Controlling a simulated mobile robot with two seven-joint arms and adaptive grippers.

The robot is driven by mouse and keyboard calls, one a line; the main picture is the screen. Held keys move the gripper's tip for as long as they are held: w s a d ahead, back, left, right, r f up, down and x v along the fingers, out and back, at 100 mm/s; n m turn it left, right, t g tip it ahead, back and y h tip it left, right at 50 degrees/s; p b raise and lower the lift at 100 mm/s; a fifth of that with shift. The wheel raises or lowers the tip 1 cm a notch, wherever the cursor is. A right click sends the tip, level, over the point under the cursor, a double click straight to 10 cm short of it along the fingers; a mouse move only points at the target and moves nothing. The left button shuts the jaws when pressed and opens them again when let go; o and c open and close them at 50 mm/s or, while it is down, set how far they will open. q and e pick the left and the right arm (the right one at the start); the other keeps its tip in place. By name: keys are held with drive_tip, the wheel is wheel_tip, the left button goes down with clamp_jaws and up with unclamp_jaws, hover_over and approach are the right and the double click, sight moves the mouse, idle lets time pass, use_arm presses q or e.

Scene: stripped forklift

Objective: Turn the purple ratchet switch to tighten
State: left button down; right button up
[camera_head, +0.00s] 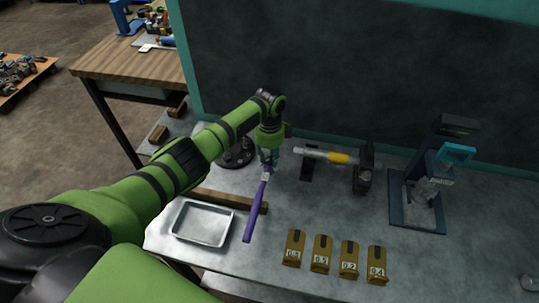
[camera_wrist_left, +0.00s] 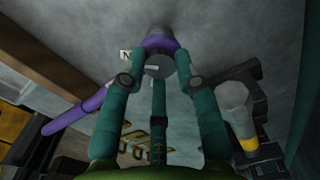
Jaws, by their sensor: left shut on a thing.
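The purple ratchet (camera_head: 256,210) stretches across the workbench, its handle pointing to the front and its head under my left gripper (camera_head: 268,158). In the left wrist view the purple ratchet head (camera_wrist_left: 160,42) carries a round grey switch (camera_wrist_left: 158,68), and the handle runs off to the lower left. The teal fingers of my left gripper (camera_wrist_left: 158,76) are closed in around the grey switch and shut on it. The exact contact of the fingertips is partly hidden. My right gripper is not in view.
A metal tray (camera_head: 203,240) lies left of the handle, with a wooden bar (camera_head: 225,200) behind it. A silver and yellow cylinder (camera_head: 338,158) rests on black stands to the right. Several numbered brown blocks (camera_head: 321,254) stand at the front. A dark press-like stand (camera_head: 405,205) is farther right.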

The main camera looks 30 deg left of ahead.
sight(270, 159)
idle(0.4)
use_arm(q)
drive_tip(key=c, duration=0.9)
unclamp_jaws()
wheel_tip(270, 159, up, 12)
